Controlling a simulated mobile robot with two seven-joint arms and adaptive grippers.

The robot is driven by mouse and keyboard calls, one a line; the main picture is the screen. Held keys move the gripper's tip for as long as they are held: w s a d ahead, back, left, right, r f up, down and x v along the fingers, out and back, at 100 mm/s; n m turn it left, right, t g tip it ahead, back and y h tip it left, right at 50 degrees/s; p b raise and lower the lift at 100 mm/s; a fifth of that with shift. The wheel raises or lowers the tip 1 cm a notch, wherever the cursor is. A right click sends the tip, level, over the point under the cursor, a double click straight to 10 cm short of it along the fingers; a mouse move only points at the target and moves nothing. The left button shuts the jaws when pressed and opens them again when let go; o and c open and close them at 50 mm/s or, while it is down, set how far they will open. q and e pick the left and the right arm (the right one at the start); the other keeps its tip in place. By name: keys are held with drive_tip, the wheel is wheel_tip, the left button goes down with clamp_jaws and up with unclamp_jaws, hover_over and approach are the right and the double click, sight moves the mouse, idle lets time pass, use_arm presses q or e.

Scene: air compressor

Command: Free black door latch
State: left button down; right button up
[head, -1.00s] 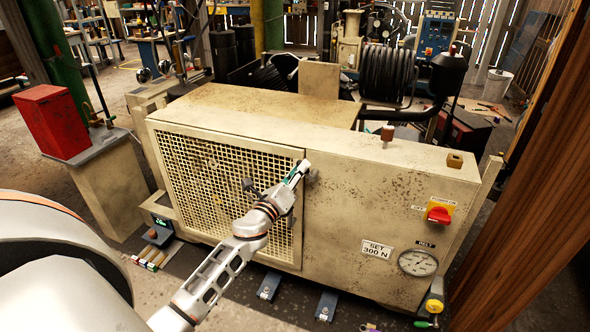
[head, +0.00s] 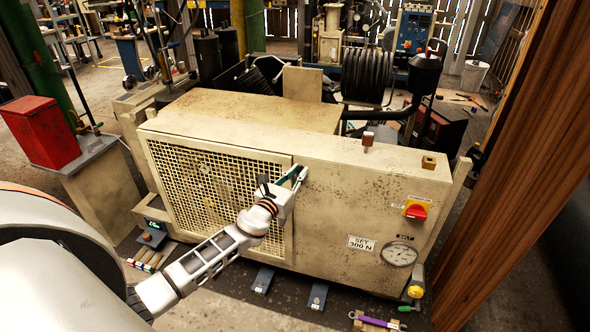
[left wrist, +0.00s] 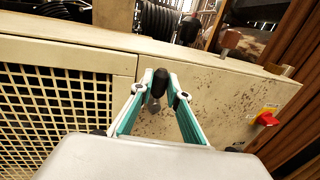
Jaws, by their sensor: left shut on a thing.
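The black door latch (left wrist: 158,84) is a dark, rounded handle on the compressor's front, just right of the mesh door (left wrist: 60,110). In the left wrist view it stands between the fingers of my left gripper (left wrist: 164,90), which is shut on it. In the head view the left gripper (head: 298,174) is at the upper right edge of the mesh door (head: 215,190) and hides the latch. The door lies flush with the beige compressor housing (head: 345,200). My right gripper is not in view.
A red and yellow switch (head: 416,210) and a belt gauge (head: 399,254) are on the housing's right side. A wooden post (head: 490,180) stands close on the right. A red box (head: 40,130) stands at left.

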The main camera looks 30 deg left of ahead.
use_arm(q)
drive_tip(key=shift+d, duration=0.1)
idle(0.5)
drive_tip(key=c, duration=2.2)
unclamp_jaws()
drive_tip(key=shift+s, duration=0.1)
drive_tip(key=s, duration=1.1)
drive_tip(key=shift+s+d, duration=0.2)
drive_tip(key=shift+s, duration=0.2)
